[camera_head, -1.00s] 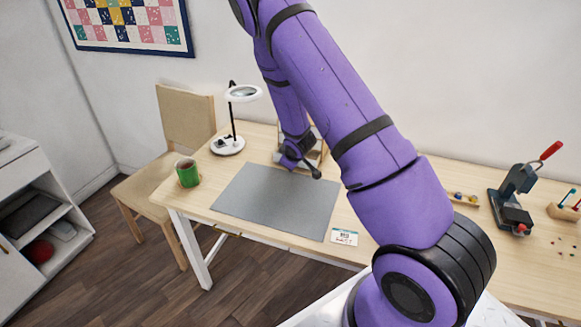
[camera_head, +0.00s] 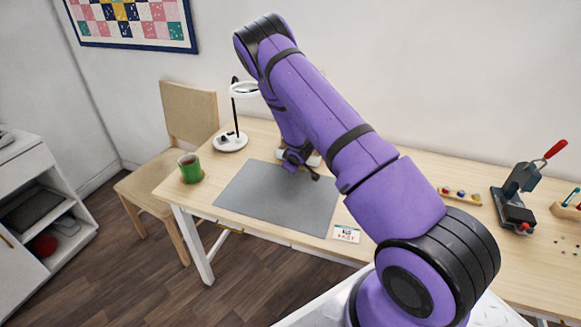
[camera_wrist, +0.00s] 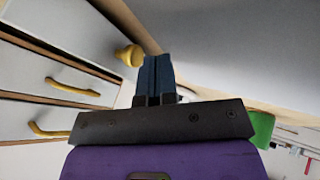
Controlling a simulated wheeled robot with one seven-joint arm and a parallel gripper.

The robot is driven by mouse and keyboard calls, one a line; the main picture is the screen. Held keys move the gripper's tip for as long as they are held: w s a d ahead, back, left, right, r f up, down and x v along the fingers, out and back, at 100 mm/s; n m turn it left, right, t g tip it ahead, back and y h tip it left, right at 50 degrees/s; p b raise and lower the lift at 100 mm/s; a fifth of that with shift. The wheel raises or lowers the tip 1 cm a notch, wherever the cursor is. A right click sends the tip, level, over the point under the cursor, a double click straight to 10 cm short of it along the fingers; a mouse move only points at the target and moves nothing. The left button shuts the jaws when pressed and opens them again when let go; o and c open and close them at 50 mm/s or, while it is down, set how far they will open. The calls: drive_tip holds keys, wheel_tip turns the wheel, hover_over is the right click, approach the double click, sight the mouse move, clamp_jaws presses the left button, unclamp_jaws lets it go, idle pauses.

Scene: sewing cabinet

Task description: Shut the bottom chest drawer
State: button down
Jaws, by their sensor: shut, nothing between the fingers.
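My gripper (camera_wrist: 156,78) is shut and empty in the wrist view, its dark fingertips side by side. White drawer fronts (camera_wrist: 30,78) with yellow bar handles (camera_wrist: 72,87) fill the left of that view, beyond the fingers. A round yellow knob (camera_wrist: 130,56) shows just left of the fingertips; I cannot tell whether they touch. Dark gaps run between the fronts, but I cannot tell which is the bottom drawer or how far it is open. In the head view, my wrist is low over the back of the grey mat (camera_head: 275,200), and my arm hides what is behind it.
The wooden table (camera_head: 240,155) bears a green mug (camera_head: 190,168), a white lamp (camera_head: 230,141), a small card (camera_head: 346,233) and a dark press with a red handle (camera_head: 515,205). A chair (camera_head: 188,112) stands behind at left. A white shelf unit (camera_head: 22,165) is at far left.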

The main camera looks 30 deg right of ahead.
drive_tip(key=shift+w+d, duration=0.5)
drive_tip(key=shift+d, duration=0.1)
drive_tip(key=shift+w+d, duration=1.15)
drive_tip(key=shift+d, duration=0.25)
